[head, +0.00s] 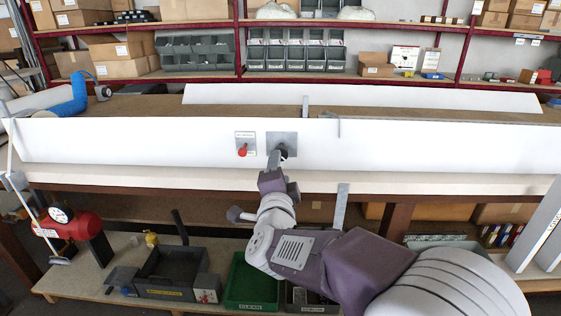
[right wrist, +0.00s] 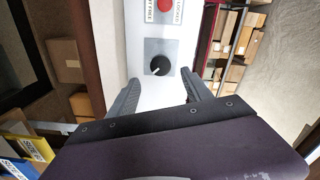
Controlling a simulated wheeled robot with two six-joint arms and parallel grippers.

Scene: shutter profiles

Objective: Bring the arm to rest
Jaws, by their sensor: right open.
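My right arm reaches in from the lower right in the head view. Its gripper (head: 274,160) is in front of a grey square plate (head: 274,138) with a black rotary knob (head: 283,153) on a white panel. In the right wrist view, the two jaws of the gripper (right wrist: 159,77) are apart with nothing between them. The black knob (right wrist: 158,65), with a pale pointer mark, shows ahead between the jaw tips, apart from both. In the head view the gripper partly covers the plate. My left gripper is not in view.
A red switch (head: 242,150) on a white label plate is left of the knob. A green bin (head: 252,283), a dark tray (head: 170,270) and a red gauge tank (head: 70,222) stand low in front. Shelves with grey bins (head: 295,50) and cartons are behind.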

